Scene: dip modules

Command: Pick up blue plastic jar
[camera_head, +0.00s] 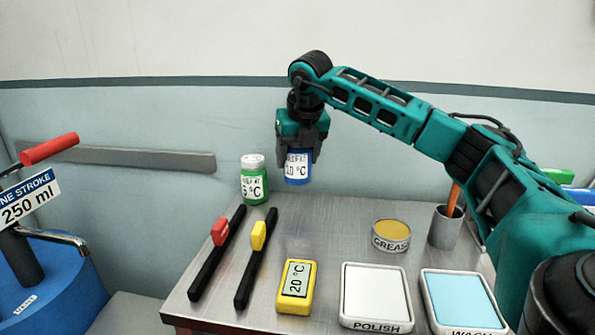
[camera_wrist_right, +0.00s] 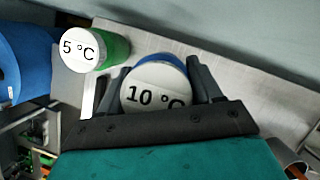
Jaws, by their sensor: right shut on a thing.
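The blue plastic jar (camera_head: 298,168) has a white label reading 10 °C. My right gripper (camera_head: 298,155) is shut on it from above, a finger on each side. In the head view the jar hangs upright, and it seems to be a little above the metal table. In the right wrist view its white lid (camera_wrist_right: 155,90), marked 10 °C, sits between the fingers of my right gripper (camera_wrist_right: 160,85). My left gripper is not in view.
A green jar (camera_head: 254,185), marked 5 °C, stands close on the left. Two black sliders (camera_head: 218,252), a yellow thermometer (camera_head: 296,287), a grease tin (camera_head: 391,236) and polish and wash trays (camera_head: 375,295) cover the front of the table. A blue drum (camera_head: 50,285) stands left.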

